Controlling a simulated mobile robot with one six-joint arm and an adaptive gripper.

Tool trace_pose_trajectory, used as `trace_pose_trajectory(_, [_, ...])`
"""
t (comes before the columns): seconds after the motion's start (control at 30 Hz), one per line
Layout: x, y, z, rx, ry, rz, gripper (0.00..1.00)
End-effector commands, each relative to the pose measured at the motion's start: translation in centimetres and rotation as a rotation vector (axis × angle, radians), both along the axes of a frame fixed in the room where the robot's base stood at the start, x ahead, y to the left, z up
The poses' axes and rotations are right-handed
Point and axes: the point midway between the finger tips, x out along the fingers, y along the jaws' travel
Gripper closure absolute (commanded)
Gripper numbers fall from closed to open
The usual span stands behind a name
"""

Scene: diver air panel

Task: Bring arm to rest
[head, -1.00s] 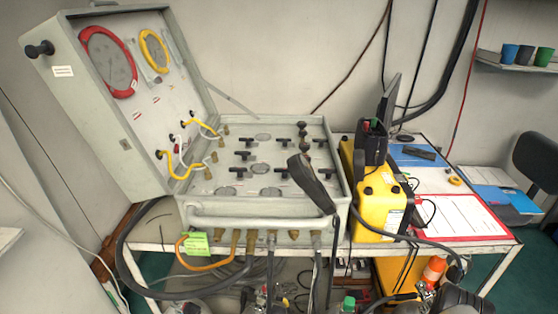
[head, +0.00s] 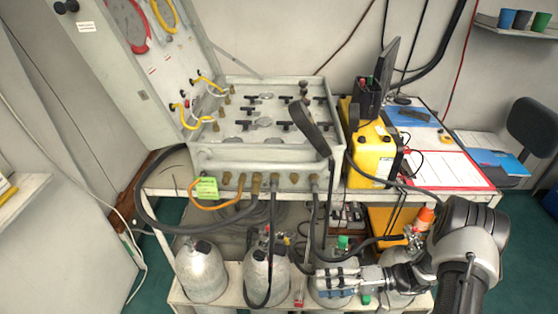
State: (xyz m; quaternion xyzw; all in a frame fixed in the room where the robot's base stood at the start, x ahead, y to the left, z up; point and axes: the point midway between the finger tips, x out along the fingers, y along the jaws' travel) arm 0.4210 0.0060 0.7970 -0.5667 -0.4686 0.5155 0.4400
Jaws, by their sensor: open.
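My arm (head: 465,245) reaches in from the right edge, low in front of the table. My gripper (head: 325,281) points left at the end of it, in front of a grey cylinder on the lower shelf. Its fingers are small here but look open, and I see nothing held between them. Whether it touches the cylinder is hard to tell. The air panel case (head: 270,155) stands open on the table above, with black-handled valves and hoses along its front.
Grey cylinders (head: 203,275) stand on the lower shelf (head: 235,297), with hoses hanging around them. A yellow unit (head: 371,155) and a red-bordered sheet (head: 445,168) lie right of the panel. A chair (head: 535,128) stands at the far right. Green floor (head: 150,265) is open at left.

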Motion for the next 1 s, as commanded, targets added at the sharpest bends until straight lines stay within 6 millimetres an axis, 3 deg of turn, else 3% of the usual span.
trace_pose_trajectory(0.03, [0.2, 0.1, 2.0, -0.041, 0.005, 0.038, 0.46])
trace_pose_trajectory(0.23, [-0.8, 1.1, 9.3, -0.263, 0.073, 0.174, 0.46])
trace_pose_trajectory(0.5, [-4.4, 2.0, 18.1, -0.613, 0.109, 0.248, 0.46])
trace_pose_trajectory(0.7, [-8.1, 2.2, 23.2, -0.872, 0.082, 0.210, 0.46])
trace_pose_trajectory(1.0, [-13.7, 1.3, 28.6, -1.195, -0.047, 0.012, 0.46])
